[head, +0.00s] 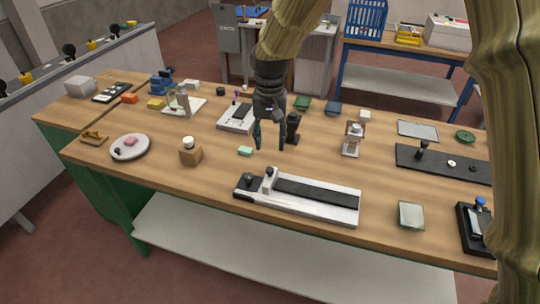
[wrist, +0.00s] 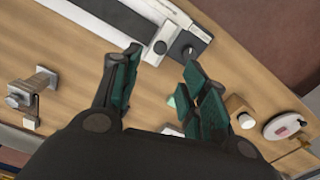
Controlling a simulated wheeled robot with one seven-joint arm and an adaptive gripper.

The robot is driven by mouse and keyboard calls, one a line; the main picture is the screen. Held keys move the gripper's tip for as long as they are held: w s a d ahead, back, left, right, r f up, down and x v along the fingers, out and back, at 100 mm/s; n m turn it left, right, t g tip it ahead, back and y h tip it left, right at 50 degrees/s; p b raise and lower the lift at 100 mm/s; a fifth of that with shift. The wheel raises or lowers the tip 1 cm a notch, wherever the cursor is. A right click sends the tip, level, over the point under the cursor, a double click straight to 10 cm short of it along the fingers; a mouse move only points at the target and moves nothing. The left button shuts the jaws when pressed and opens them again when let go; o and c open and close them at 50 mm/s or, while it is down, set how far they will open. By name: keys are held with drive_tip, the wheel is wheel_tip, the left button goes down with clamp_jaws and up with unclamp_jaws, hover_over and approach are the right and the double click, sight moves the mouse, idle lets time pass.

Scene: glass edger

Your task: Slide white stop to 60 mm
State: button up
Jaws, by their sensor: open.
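The white stop (head: 268,181) is a pale block with a rounded top near the left end of a long, low fixture (head: 330,213). The fixture has a white body and a dark strip along its top. In the wrist view the stop (wrist: 157,48) shows between the fixture's rail (wrist: 120,18) and a dark end block (wrist: 185,45). My gripper (head: 271,142) is open and empty, with dark green fingers. It hangs above the table, behind the fixture, apart from the stop. In the wrist view my gripper's fingers (wrist: 163,62) are spread wide. Scale marks are too small to read.
A mint-green block (head: 245,151) lies just left of my gripper. A black upright piece (head: 293,127) stands close to its right. A wooden block with a white knob (head: 190,153) and a round plate (head: 130,147) stand further left. A glass piece (head: 411,215) lies right of the fixture.

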sight(270, 169)
drive_tip(key=shift+s+f+p, duration=0.1)
drive_tip(key=shift+f+p, duration=1.5)
drive_tip(key=shift+f, duration=3.65)
clamp_jaws()
